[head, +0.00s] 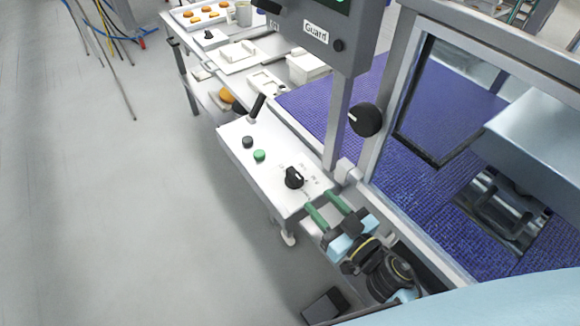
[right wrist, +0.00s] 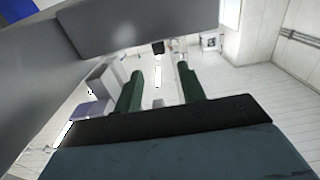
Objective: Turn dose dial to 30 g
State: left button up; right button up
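The dose dial (head: 294,178) is a black pointer knob on a white control panel (head: 282,197), with small markings around it that are too small to read. My right gripper (head: 318,202) has two green fingers spread apart with nothing between them. It is just in front of the dial, to its lower right in the head view, and apart from it. The right wrist view shows the open green fingers (right wrist: 158,78) and not the dial. My left gripper is not in view.
The panel also carries a green button (head: 260,155), a dark button (head: 248,141) and a black lever (head: 257,107). A larger black knob (head: 365,120) sits on the guard frame beside the blue conveyor belt (head: 310,105). A grey screen box (head: 320,35) overhangs. Open floor lies left.

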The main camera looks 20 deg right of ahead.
aim_at(290, 168)
jog(key=x, duration=1.2)
jog(key=shift+w+a+f, duration=0.1)
jog(key=shift+w+a, duration=0.05)
jog(key=shift+w, duration=0.15)
